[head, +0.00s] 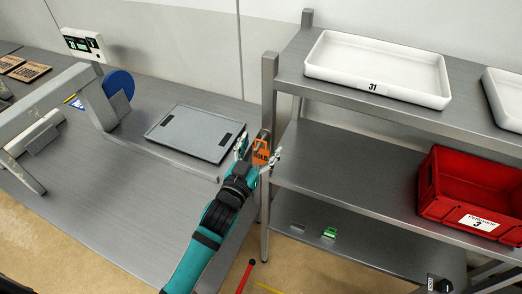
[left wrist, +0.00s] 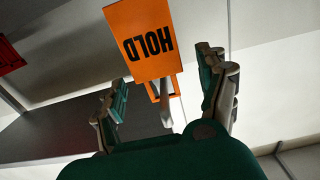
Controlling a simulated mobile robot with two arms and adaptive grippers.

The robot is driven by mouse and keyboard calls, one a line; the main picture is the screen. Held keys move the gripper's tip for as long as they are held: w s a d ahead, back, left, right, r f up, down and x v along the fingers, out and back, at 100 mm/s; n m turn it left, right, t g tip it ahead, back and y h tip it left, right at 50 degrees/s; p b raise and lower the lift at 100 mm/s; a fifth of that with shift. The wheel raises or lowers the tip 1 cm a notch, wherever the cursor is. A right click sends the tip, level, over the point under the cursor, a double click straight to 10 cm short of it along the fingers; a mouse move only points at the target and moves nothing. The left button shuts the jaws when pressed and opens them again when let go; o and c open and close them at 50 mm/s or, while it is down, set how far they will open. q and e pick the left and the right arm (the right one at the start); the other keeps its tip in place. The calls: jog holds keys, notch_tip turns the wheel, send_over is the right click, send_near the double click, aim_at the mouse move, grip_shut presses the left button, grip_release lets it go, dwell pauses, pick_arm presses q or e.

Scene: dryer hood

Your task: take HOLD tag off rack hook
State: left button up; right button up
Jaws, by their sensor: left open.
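The orange HOLD tag (head: 261,152) hangs at the front left post of the rack in the head view. In the left wrist view the HOLD tag (left wrist: 141,40) fills the upper middle, its lettering upside down. A grey hook (left wrist: 166,108) shows below it, near the tag's narrower framed end. My left gripper (head: 258,158) is open, with one finger on each side of the tag. In the left wrist view the fingers of my left gripper (left wrist: 168,88) are spread, with clear gaps to the tag and hook. My right gripper is not in view.
The rack post (head: 268,100) stands right by the gripper. A white tray marked 31 (head: 420,92) is on the top shelf, and a red crate (head: 432,200) is on the middle shelf. A grey tray (head: 190,135) lies on the bench to the left.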

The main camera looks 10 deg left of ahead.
pick_arm(q)
jog(key=shift+w, duration=0.45)
jog(key=shift+s, duration=0.1)
jog(key=shift+c, duration=0.3)
jog(key=c, duration=0.9)
jog(key=shift+c, duration=0.2)
